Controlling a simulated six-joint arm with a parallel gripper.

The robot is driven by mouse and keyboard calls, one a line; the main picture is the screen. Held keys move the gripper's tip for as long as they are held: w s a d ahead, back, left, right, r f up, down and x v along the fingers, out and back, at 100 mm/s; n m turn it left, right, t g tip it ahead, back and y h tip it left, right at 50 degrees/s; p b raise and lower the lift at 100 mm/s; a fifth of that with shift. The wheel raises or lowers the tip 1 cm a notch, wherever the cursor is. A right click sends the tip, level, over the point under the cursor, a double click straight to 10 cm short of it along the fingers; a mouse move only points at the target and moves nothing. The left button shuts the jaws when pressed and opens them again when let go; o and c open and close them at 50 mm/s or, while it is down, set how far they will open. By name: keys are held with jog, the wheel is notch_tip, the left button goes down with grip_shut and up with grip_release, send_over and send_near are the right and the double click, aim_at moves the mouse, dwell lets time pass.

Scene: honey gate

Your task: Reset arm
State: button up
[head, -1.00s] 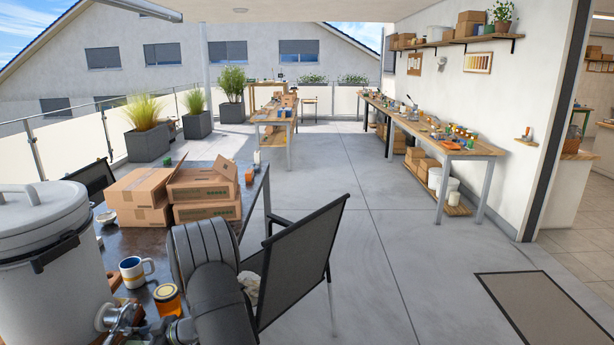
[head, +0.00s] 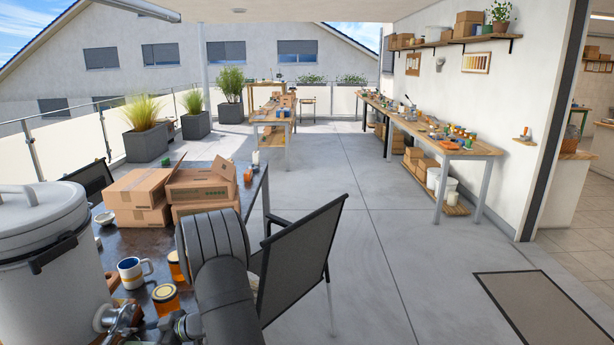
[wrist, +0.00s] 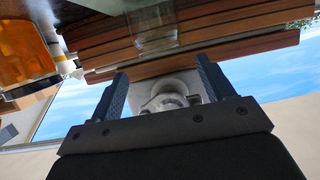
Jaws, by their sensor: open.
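My gripper (wrist: 162,85) is open in the wrist view, with its two dark fingers apart and nothing held between them. Behind and between the fingers is a pale round metal part (wrist: 166,100), which may be the honey gate. In the head view, the metal honey gate (head: 115,318) is at the lower front of the grey tank (head: 45,240). Two honey jars stand beside my arm on the dark table: a near one (head: 165,296) and a farther one (head: 177,266), partly hidden by my arm. My fingers are hidden in the head view.
A white and blue mug (head: 133,273) stands left of the jars. Cardboard boxes (head: 137,188) are at the table's far end. A black mesh chair (head: 300,260) is close to my arm's right. Wooden slats (wrist: 230,35) and an amber jar (wrist: 22,48) show in the wrist view.

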aim_at(132, 343)
jog(key=v, duration=0.6)
jog(key=x, duration=1.2)
jog(key=shift+a+f, duration=0.2)
jog(key=shift+a, duration=0.1)
jog(key=shift+w+d, duration=0.15)
jog(key=shift+d, duration=0.2)
jog(key=w+d+m+t+h, duration=0.3)
jog(key=d+m+t+h, duration=0.1)
jog(key=d, duration=1.1)
jog(key=w+d+r+m+t+h, duration=0.1)
jog(key=d+m+t+h, duration=0.3)
jog(key=d, duration=1.1)
jog(key=w+d+r+m+t+h, duration=0.1)
jog(key=w+d+m+t+h, duration=0.3)
jog(key=d+m, duration=0.5)
jog(key=shift+w+d+r+t, duration=0.3)
jog(key=shift+d+t, duration=1)
jog(key=shift+d, duration=1.75)
